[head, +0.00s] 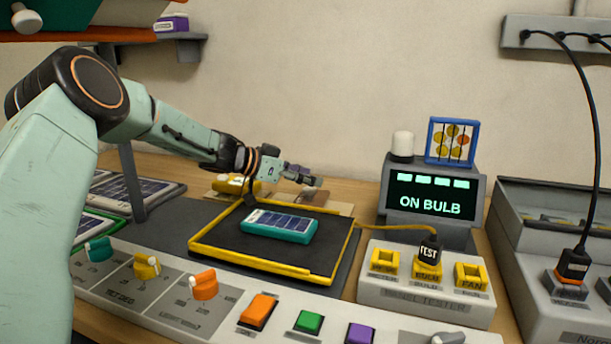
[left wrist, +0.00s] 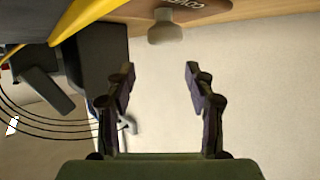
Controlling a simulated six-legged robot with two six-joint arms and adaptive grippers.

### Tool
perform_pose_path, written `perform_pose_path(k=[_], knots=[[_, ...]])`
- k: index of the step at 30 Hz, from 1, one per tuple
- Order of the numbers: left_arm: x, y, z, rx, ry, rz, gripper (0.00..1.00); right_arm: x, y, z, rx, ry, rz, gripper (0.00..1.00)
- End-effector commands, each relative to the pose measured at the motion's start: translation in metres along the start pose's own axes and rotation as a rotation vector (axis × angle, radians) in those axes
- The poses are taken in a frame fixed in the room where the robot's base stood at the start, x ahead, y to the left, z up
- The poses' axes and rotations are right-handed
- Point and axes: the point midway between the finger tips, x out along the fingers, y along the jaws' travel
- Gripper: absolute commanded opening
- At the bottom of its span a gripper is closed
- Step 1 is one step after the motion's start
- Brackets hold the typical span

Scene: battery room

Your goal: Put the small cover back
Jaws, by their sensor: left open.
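My left gripper (head: 313,181) is open and empty, above the back edge of the yellow-framed dark mat. In the left wrist view its two fingers (left wrist: 160,78) stand apart with nothing between them. Beyond them, a pale grey, rounded knob-like piece (left wrist: 165,28) stands by a brown patch (left wrist: 180,8) whose partly cut lettering seems to begin "COV". I cannot tell for sure whether this piece is the small cover. A teal-edged solar panel (head: 279,227) lies flat on the mat. My right gripper is in neither view.
The yellow frame (head: 250,263) surrounds the mat. A tester (head: 424,291) with yellow sockets and a black TEST plug (head: 428,250) stands at right, before a screen (head: 432,196) reading "ON BULB". A yellow object (head: 233,184) lies behind the frame. Coloured switches line the front.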

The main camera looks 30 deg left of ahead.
Motion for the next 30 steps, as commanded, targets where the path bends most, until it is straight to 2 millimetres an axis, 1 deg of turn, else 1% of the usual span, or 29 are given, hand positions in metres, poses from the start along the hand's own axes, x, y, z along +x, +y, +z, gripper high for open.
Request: perform_pose_path(k=[1, 5, 8, 10, 12, 18, 24, 30], knots=[[0.002, 0.003, 0.006, -0.011, -0.007, 0.007, 0.54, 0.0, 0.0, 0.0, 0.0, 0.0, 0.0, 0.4], [0.002, 0.003, 0.006, -0.012, -0.007, 0.008, 0.54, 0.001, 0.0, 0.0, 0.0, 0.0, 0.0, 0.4], [0.0, 0.003, 0.001, -0.01, -0.005, 0.008, 0.54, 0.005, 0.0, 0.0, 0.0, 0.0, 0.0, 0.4], [-0.003, 0.003, -0.007, -0.008, -0.003, 0.006, 0.54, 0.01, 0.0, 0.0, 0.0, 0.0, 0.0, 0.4], [-0.017, 0.001, -0.009, -0.015, -0.002, 0.005, 0.54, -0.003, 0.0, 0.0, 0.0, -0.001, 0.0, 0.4], [-0.05, 0.001, -0.013, -0.011, 0.001, 0.003, 0.54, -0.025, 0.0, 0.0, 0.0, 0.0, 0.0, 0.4], [-0.075, 0.001, -0.013, -0.009, 0.0, 0.004, 0.54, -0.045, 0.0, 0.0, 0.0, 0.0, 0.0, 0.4], [-0.096, 0.001, -0.013, -0.008, 0.002, 0.003, 0.54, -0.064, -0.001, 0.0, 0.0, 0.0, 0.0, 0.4]])
